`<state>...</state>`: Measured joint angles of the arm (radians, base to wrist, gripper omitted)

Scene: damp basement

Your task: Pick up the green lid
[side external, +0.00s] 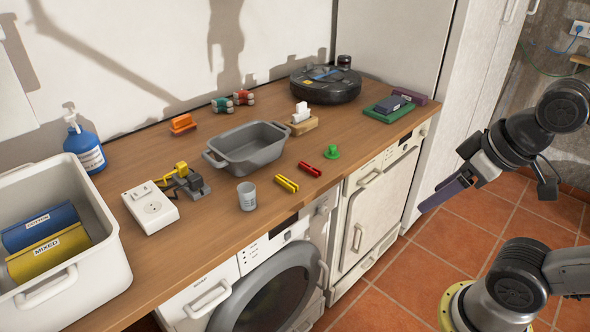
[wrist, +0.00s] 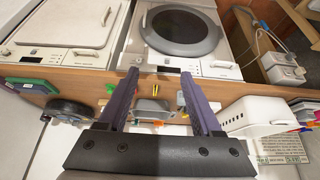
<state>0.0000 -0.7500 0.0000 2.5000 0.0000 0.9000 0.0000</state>
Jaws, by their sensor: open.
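The small green lid (side external: 332,153) lies on the wooden counter near its front edge, with a raised knob on top. In the wrist view a small green thing that looks like the lid (wrist: 110,87) shows left of the left finger. My gripper (side external: 443,193) has purple fingers and hangs out over the floor, in front of and to the right of the counter, well apart from the lid. In the wrist view my gripper (wrist: 161,74) is open, with nothing between the fingertips.
A red clip (side external: 310,169) and a yellow clip (side external: 286,184) lie left of the lid. Behind are a grey basin (side external: 246,146), a sponge holder (side external: 302,123) and a robot vacuum (side external: 325,84). Green and purple books (side external: 388,108) lie right. A white bin (side external: 100,225) stands far left.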

